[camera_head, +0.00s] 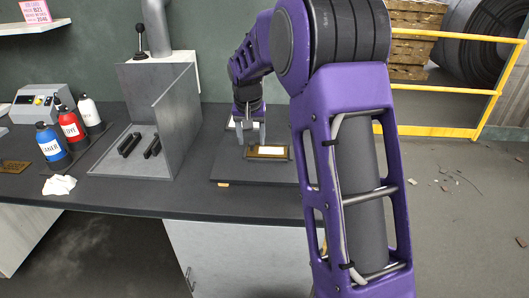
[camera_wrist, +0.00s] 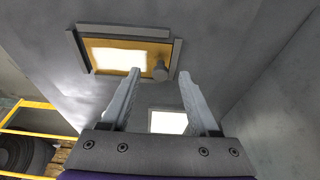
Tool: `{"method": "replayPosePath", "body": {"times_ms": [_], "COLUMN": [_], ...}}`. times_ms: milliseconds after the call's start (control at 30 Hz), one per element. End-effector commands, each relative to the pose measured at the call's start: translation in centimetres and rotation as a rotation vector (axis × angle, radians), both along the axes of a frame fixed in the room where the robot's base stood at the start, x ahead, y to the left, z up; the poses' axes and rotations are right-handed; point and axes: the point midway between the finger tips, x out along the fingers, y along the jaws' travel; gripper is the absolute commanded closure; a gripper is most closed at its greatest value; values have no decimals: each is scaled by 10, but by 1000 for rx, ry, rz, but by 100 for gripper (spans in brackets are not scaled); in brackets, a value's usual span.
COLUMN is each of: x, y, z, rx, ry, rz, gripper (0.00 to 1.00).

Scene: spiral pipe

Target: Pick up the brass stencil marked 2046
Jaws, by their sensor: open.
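A flat brass plate with dark marks (camera_head: 13,166) lies on the bench at the far left; its marking is too small to read. A second brass-coloured plate (camera_head: 278,157) with a bright white middle sits in a dark frame on a low dark board. It also shows in the wrist view (camera_wrist: 98,56), with a grey knob at its edge; no number is legible on it. My gripper (camera_head: 250,130) is open and empty, fingers down, above the board and just left of the framed plate. Between the fingers in the wrist view (camera_wrist: 155,85) there is no held object.
A grey open-sided booth (camera_head: 180,105) with two black bars stands left of my gripper. Blue, red and white bottles (camera_head: 70,124), a white cloth (camera_head: 59,185) and a control box (camera_head: 42,101) are further left. A white rectangle (camera_wrist: 168,122) shows below the framed plate.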

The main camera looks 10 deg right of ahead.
Motion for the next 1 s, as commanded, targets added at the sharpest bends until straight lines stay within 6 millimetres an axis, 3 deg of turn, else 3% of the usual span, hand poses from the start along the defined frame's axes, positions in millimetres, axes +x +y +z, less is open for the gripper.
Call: {"method": "replayPosePath", "body": {"times_ms": [100, 300, 633, 1000], "x": [3, 3, 3, 3], "y": [-1, -1, -1, -1], "z": [-12, -11, -11, -10], "rx": [1, 1, 1, 1], "ry": [0, -1, 0, -1], "rz": [0, 0, 0, 0], "gripper": [39, 40, 100, 100]}}
